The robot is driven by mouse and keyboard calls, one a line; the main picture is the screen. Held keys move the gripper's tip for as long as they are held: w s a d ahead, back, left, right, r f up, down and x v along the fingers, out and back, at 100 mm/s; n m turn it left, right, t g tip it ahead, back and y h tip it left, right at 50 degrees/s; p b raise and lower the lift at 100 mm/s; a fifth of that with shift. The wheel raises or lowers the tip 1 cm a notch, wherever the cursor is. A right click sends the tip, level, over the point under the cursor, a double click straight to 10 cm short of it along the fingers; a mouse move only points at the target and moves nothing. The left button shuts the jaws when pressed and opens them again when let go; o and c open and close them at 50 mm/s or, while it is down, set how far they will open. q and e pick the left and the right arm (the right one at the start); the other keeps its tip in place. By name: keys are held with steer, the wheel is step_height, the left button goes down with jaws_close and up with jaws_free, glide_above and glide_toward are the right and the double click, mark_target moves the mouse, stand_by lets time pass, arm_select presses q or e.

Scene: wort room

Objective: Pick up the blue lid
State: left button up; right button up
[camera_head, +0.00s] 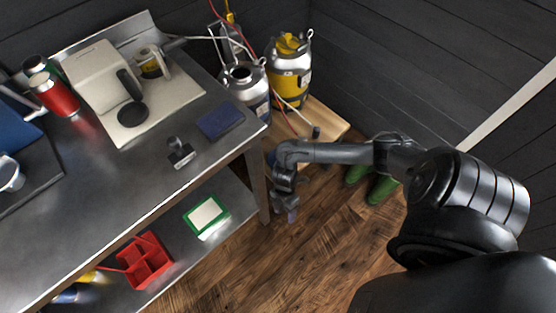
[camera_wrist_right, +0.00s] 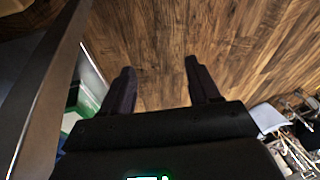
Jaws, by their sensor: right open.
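A flat dark blue rectangular piece (camera_head: 220,121), which looks like the blue lid, lies on the metal table near its right end. I cannot tell for certain that it is a lid. My right gripper (camera_head: 288,205) is off the right end of the table, over the floor, apart from the blue piece. In the right wrist view the two fingers (camera_wrist_right: 161,85) are spread with nothing between them, and wooden floor shows beyond. The blue piece is not seen in that view. My left gripper is not in view.
The table edge (camera_wrist_right: 48,75) runs close beside my right gripper. A black-handled stamp-like tool (camera_head: 180,153) stands near the blue piece. The lower shelf bears a green-rimmed box (camera_head: 190,217) and a red caddy (camera_head: 145,262). Metal kegs (camera_head: 290,75) and green boots (camera_head: 381,190) stand beyond.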

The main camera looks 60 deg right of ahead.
steer(key=w+d+r+t+h+b, duration=0.1)
steer(key=w+d+r, duration=0.35)
steer(key=d, duration=0.25)
steer(key=w+d+r+m+h, duration=0.1)
steer(key=w+d+r, duration=0.2)
steer(key=w+d, duration=0.3)
steer(key=w+d+r+t+h+b, duration=0.1)
steer(key=w+d+r, duration=0.2)
steer(key=d, duration=0.4)
step_height(320, 180, down, 4)
steer(key=shift+d+f+b, duration=0.1)
steer(key=shift+f+b, duration=0.05)
steer(key=shift+b, duration=0.9)
steer(key=shift+w+f+b, duration=0.1)
steer(key=shift+f+b, duration=1.35)
steer(key=shift+f, duration=1.15)
steer(key=shift+c, duration=0.3)
jaws_close()
